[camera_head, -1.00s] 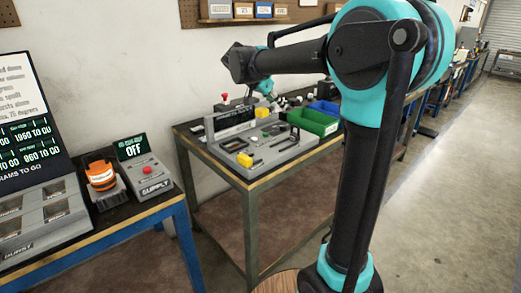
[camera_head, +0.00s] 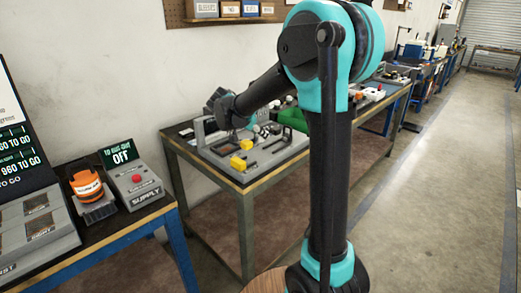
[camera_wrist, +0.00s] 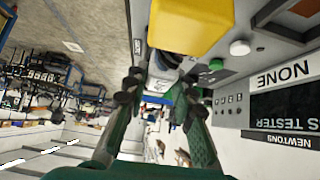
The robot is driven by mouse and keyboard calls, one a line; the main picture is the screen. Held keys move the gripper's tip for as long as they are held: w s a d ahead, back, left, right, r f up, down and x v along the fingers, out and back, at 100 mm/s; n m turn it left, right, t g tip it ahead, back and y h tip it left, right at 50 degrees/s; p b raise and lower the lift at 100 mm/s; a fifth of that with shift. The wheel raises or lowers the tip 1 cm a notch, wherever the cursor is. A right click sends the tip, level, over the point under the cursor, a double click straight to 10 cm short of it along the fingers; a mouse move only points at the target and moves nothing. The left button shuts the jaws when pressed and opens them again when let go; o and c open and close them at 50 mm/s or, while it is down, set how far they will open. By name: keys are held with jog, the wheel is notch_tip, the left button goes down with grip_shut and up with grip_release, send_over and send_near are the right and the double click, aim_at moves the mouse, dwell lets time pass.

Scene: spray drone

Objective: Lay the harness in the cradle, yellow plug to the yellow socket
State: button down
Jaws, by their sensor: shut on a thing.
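The grey fixture (camera_head: 272,158) on the middle bench carries a yellow block (camera_head: 237,163) near its front left. A second yellow piece (camera_head: 246,145) shows just behind it, below my gripper (camera_head: 243,126). In the wrist view a large yellow block (camera_wrist: 190,25) fills the top, just past my fingers (camera_wrist: 160,85). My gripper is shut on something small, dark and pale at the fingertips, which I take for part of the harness. The fingers and the yellow block hide most of it. I cannot tell the cradle and socket apart on the fixture.
A tester display (camera_wrist: 285,103) reading NONE stands close beside my gripper in the wrist view, upside down. A green bin (camera_head: 293,118) stands behind the fixture. At left are a supply box (camera_head: 137,185) showing OFF and an orange device (camera_head: 86,185). The floor at right is clear.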

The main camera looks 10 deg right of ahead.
jog(key=shift+f, duration=3.4)
jog(key=c, duration=1.3)
grip_release()
jog(key=shift+f, duration=0.1)
jog(key=shift+o, duration=0.2)
